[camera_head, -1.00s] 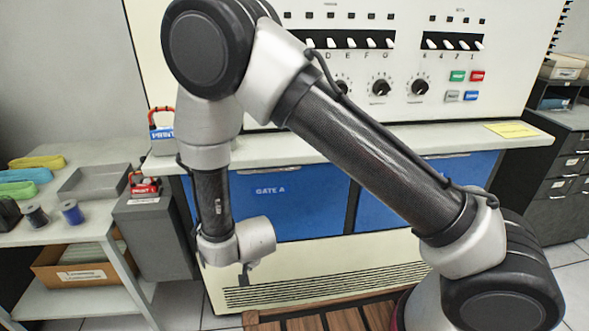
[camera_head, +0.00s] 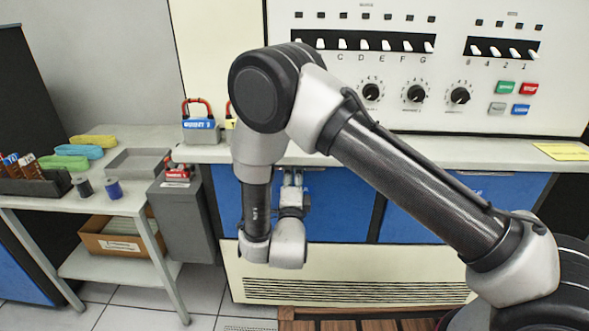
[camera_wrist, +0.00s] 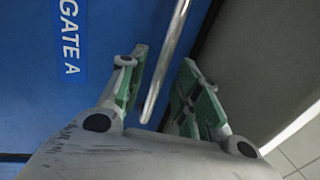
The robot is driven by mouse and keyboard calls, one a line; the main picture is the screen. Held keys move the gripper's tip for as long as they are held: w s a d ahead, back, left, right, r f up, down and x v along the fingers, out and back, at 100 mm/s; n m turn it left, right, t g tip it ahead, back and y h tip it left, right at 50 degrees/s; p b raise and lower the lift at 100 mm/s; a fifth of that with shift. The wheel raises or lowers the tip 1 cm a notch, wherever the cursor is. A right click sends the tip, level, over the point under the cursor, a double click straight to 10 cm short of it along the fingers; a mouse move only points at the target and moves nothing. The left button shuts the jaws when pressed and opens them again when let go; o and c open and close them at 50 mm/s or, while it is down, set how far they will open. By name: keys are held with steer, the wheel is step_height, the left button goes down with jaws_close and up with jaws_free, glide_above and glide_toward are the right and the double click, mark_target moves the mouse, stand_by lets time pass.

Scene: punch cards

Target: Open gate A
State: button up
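Gate A is the left blue panel (camera_head: 345,205) under the console's counter. In the wrist view its blue face (camera_wrist: 100,90) carries the label "GATE A" (camera_wrist: 70,35), turned sideways. A thin metal bar handle (camera_wrist: 166,65) stands along the panel's edge. My gripper (camera_wrist: 163,58) is open, with one green-padded finger on each side of the bar; neither finger is clearly touching it. The gate looks closed.
A second blue panel (camera_head: 475,205) is to the right. Left are a grey cabinet (camera_head: 183,220) and a side table (camera_head: 130,203) with a tray (camera_head: 138,163) and spools. Padlock-like blocks (camera_head: 200,128) stand on the counter above. Floor is clear at lower left.

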steer(key=shift+w+r, duration=0.25)
steer(key=shift+w, duration=1.05)
jaws_close()
steer(key=shift+s, duration=0.1)
